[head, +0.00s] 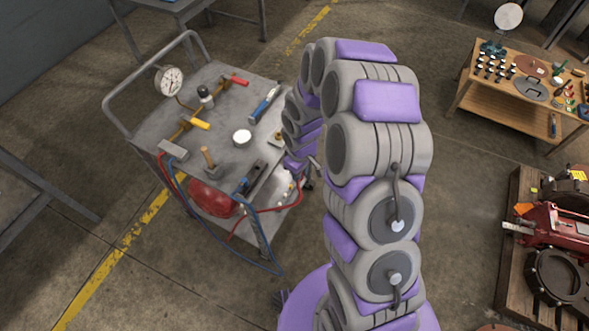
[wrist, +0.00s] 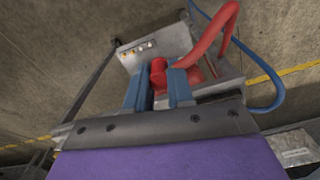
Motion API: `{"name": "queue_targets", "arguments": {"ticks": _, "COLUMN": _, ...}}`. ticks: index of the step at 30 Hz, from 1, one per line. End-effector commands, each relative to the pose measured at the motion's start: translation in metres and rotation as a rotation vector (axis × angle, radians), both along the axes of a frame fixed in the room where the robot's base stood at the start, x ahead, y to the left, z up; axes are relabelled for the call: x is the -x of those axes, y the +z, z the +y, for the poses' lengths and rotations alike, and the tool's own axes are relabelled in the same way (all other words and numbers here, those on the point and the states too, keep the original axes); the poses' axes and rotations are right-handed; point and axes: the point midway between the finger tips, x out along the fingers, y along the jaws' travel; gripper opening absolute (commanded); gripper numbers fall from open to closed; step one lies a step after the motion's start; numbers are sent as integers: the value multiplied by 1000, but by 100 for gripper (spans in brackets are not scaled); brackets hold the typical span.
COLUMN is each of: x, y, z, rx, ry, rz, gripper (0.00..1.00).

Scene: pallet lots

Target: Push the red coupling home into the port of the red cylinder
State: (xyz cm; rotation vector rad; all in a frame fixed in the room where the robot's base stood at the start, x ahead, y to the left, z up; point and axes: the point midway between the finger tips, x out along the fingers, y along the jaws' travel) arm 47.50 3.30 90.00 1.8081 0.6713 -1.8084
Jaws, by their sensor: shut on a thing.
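The red cylinder (head: 212,199) lies on the lower level of the grey cart in the head view, partly hidden under the cart's top. My gripper (wrist: 157,86) shows two blue fingers in the wrist view, shut on the red coupling (wrist: 158,71) between them. A thick red hose (wrist: 214,38) curves up on the right of the fingers. More red shows behind the right finger; I cannot tell whether it is hose or cylinder. The port is not clearly visible, so I cannot tell whether the coupling touches it. In the head view my arm reaches to the cart's right side.
A blue hose (wrist: 266,104) loops at the right in the wrist view. A wooden bench (head: 470,100) and a loaded pallet (head: 519,210) stand right. Floor is clear in front of the cart.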

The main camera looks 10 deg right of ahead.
Motion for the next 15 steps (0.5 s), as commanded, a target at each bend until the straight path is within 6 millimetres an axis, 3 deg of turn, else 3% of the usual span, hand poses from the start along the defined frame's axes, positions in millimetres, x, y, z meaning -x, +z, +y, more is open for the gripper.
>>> {"name": "queue_targets", "arguments": {"ticks": 10, "x": -1, "y": 0, "z": -2, "rx": 1, "ry": -23, "rz": 1, "gripper": 0}}
{"name": "queue_targets", "arguments": {"ticks": 15, "x": -8, "y": 3, "z": -19, "rx": 7, "ry": -320, "rz": 2, "gripper": 0}}
